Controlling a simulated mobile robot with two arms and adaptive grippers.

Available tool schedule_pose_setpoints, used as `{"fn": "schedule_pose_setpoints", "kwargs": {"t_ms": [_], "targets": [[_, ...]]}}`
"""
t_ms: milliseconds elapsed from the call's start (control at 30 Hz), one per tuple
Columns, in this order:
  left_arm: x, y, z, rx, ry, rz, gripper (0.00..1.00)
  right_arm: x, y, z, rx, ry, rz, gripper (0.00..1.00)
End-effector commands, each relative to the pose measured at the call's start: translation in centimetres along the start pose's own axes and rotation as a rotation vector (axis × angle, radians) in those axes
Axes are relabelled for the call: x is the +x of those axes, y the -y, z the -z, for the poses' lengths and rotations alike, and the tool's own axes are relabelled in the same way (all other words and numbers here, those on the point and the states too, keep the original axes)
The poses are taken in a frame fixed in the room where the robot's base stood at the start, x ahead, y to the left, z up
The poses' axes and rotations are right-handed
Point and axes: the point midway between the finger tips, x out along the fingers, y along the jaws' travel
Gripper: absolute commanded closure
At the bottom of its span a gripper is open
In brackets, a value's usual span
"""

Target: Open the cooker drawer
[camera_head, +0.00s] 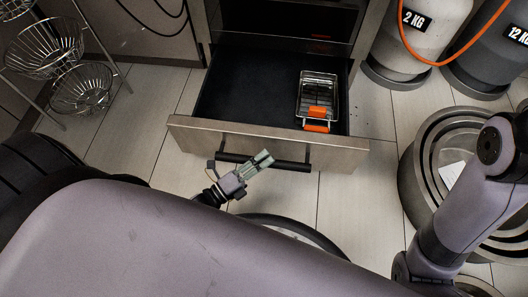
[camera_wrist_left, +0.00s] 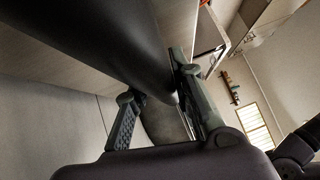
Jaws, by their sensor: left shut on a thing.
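The cooker drawer (camera_head: 195,131) is pulled out from under the cooker (camera_head: 290,20), and its dark inside shows in the head view. Its front is light brown, with a black bar handle (camera_head: 292,165) across the middle. My left gripper (camera_head: 255,163) is at the middle of this handle and shut on it. In the left wrist view the black handle bar (camera_wrist_left: 115,45) runs between the two fingers of my left gripper (camera_wrist_left: 162,108). My right arm shows at the right of the head view, but its gripper is not in view.
A wire rack with orange grips (camera_head: 318,95) lies in the drawer's right part. Gas cylinders (camera_head: 418,45) stand at the upper right, and round grey stacked rings (camera_head: 425,165) stand right of the drawer. Wire baskets (camera_head: 50,50) are at the upper left. Tiled floor (camera_head: 365,210) is bare in front.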

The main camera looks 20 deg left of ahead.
Motion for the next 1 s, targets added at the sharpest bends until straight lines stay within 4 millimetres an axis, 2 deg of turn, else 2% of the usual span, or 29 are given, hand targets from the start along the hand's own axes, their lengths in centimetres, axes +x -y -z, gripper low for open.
{"fn": "schedule_pose_setpoints", "kwargs": {"t_ms": [500,533,833,1000], "targets": [[-0.48,-0.1,0.34,0.004,0.0,-0.006,1.0,-0.43,-0.05,-0.33,0.002,0.014,-0.004,0.31],[-0.48,-0.1,0.34,0.004,0.0,-0.006,0.77,-0.43,-0.05,-0.34,0.002,0.014,-0.004,0.31],[-0.4,0.01,0.33,0.002,0.001,-0.003,0.57,-0.35,-0.05,-0.35,0.001,0.013,-0.003,0.31],[-0.36,0.05,0.32,0.001,0.001,-0.001,0.57,-0.34,-0.06,-0.35,0.001,0.013,-0.003,0.31]]}}
